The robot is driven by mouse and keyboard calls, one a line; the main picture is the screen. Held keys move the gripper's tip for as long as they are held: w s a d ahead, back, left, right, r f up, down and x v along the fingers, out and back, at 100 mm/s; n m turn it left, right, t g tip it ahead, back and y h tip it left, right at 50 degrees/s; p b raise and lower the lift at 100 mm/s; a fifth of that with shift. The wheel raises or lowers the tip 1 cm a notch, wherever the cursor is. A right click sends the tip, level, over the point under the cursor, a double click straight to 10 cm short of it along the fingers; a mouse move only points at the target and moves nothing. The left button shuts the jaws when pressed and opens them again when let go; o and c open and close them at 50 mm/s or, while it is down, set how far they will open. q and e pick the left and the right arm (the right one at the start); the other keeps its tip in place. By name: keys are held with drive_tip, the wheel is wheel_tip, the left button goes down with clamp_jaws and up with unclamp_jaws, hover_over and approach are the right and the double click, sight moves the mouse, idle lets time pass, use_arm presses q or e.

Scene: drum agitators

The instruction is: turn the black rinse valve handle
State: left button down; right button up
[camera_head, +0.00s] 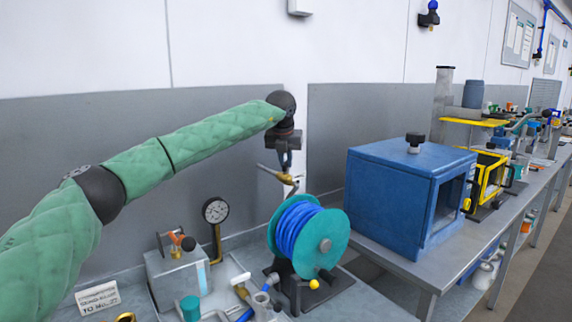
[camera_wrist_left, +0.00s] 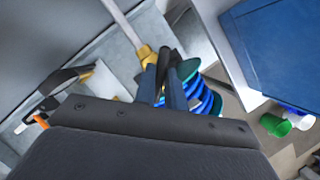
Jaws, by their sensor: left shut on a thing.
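The rinse valve has a brass body (camera_head: 285,178) on a thin grey pipe in front of the back wall, above and behind the blue hose reel. The brass also shows in the left wrist view (camera_wrist_left: 147,55). Its black handle (camera_wrist_left: 167,62) shows between my fingers beside the brass. My left gripper (camera_head: 286,158) reaches down onto the valve from above. In the left wrist view, its fingers (camera_wrist_left: 165,88) are shut on the black handle. The handle is mostly hidden by the gripper in the head view. My right gripper is not in view.
A blue hose reel with teal flanges (camera_head: 326,245) stands close below the valve. A round gauge (camera_head: 215,210) and a grey metal box (camera_head: 178,278) are at its left. A large blue cabinet (camera_head: 395,205) stands on the bench at right.

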use_arm(q)
drive_tip(key=shift+m+h+b, duration=0.35)
drive_tip(key=shift+m+h, duration=0.05)
drive_tip(key=shift+m, duration=0.5)
drive_tip(key=shift+a+m, duration=0.1)
drive_tip(key=shift+m, duration=0.4)
drive_tip(key=shift+w+m+g+h, duration=0.1)
drive_tip(key=shift+m+g+h, duration=0.2)
drive_tip(key=shift+m+h, duration=0.35)
drive_tip(key=shift+m+g, duration=0.3)
drive_tip(key=shift+m, duration=0.95)
drive_tip(key=shift+a+m+g+h, duration=0.1)
drive_tip(key=shift+m+g+h, duration=0.25)
drive_tip(key=shift+m, duration=0.55)
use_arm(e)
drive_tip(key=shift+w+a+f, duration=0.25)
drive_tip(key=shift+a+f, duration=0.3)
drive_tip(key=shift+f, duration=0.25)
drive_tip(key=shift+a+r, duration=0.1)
use_arm(q)
drive_tip(key=c, duration=1.5)
unclamp_jaws()
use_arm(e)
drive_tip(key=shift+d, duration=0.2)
use_arm(q)
drive_tip(key=shift+o, duration=0.2)
